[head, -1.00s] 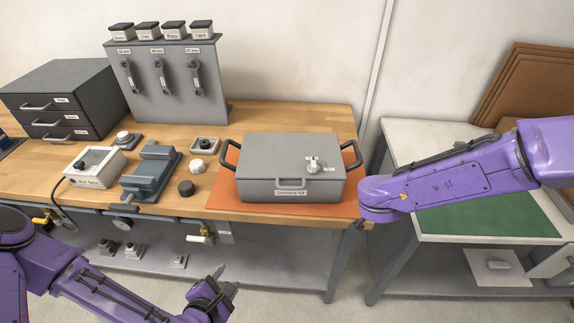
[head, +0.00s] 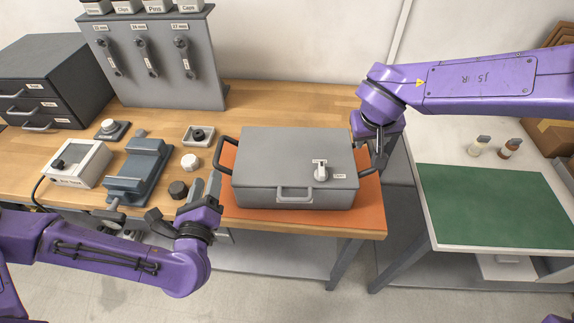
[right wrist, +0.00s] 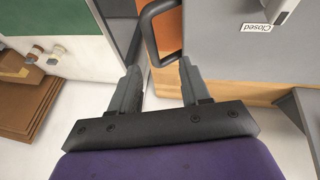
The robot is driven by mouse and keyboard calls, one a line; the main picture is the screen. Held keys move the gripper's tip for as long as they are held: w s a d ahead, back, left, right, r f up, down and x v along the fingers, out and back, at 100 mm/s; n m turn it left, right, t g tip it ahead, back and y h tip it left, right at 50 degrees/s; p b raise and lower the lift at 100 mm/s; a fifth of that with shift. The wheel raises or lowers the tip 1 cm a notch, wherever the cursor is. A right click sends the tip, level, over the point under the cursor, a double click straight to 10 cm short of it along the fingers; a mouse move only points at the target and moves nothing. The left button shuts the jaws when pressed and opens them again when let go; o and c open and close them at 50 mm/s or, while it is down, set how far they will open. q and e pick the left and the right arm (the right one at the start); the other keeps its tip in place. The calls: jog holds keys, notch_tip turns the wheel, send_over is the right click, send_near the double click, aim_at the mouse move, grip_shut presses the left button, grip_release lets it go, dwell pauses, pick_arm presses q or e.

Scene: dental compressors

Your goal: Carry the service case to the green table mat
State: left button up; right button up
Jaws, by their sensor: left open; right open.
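The grey service case (head: 290,170) sits on an orange mat (head: 370,214) at the right end of the wooden bench. It has a black handle on each side and a latch on its lid. My left gripper (head: 208,188) is open near the case's left handle (head: 224,156). My right gripper (head: 376,166) is open by the case's right side, partly hidden by its arm. In the right wrist view the right handle (right wrist: 150,35) lies ahead of the open right fingers (right wrist: 160,80). The green table mat (head: 500,205) lies empty on the white table to the right.
A gap separates the wooden bench from the white table (head: 440,150). A grey vise (head: 140,172), a dark knob (head: 178,189) and a white knob (head: 189,162) stand left of the case.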

aim_at(216, 161)
pick_arm(q)
jog(key=shift+d+r, duration=0.1)
jog(key=shift+d, duration=0.35)
jog(key=w, duration=1)
jog(key=shift+w+d, duration=0.2)
jog(key=shift+w, duration=0.15)
pick_arm(e)
jog(key=x, duration=0.7)
jog(key=d+x, duration=0.1)
jog(key=x, duration=0.2)
jog(key=shift+s+d+f, duration=0.1)
jog(key=shift+f, duration=0.1)
pick_arm(q)
jog(key=c, duration=0.9)
pick_arm(e)
grip_shut()
pick_arm(q)
grip_shut()
jog(key=shift+s+a+f, duration=0.1)
jog(key=shift+a+f, duration=0.05)
jog(key=shift+f, duration=0.05)
pick_arm(e)
jog(key=shift+d, duration=0.2)
